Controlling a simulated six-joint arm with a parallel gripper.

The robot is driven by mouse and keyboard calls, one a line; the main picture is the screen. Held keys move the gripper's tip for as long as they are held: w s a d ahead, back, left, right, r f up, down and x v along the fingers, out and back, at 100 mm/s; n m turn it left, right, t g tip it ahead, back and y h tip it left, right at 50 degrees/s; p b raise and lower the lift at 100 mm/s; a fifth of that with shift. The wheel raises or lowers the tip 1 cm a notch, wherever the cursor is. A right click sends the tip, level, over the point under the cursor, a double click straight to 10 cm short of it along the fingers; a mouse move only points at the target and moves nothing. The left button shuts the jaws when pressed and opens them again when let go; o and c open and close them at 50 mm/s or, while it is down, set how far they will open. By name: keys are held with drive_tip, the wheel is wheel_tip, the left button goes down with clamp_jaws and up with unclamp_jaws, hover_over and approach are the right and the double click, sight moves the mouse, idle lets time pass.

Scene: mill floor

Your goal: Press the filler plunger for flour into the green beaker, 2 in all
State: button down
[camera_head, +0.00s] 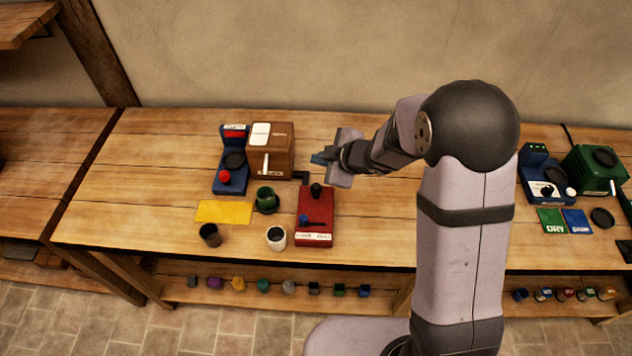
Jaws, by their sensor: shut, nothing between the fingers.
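The green beaker (266,194) stands upright on a dark round pad, in front of a brown box-shaped machine (284,137) with white labels. A small black part (301,175) sticks out at that machine's lower right. I cannot tell for sure which part is the flour filler plunger, and the labels are too small to read. My gripper (319,158) is shut and empty, to the right of the brown machine and above the table. It is apart from the green beaker.
A blue device (230,180) with a red button stands left of the brown machine. A red device (314,225) with a black knob stands right of the beaker. A yellow mat (223,212), dark cup (210,236) and white cup (276,238) are in front.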

drive_tip(key=shift+r, duration=0.45)
drive_tip(key=shift+f, duration=0.2)
drive_tip(key=b, duration=0.8)
hover_over(319, 189)
wheel_tip(319, 189, down, 6)
drive_tip(key=shift+f, duration=0.25)
drive_tip(key=shift+f+b, duration=0.5)
drive_tip(key=shift+f, duration=0.45)
drive_tip(key=shift+f, duration=0.2)
idle(0.6)
drive_tip(key=shift+f, duration=0.25)
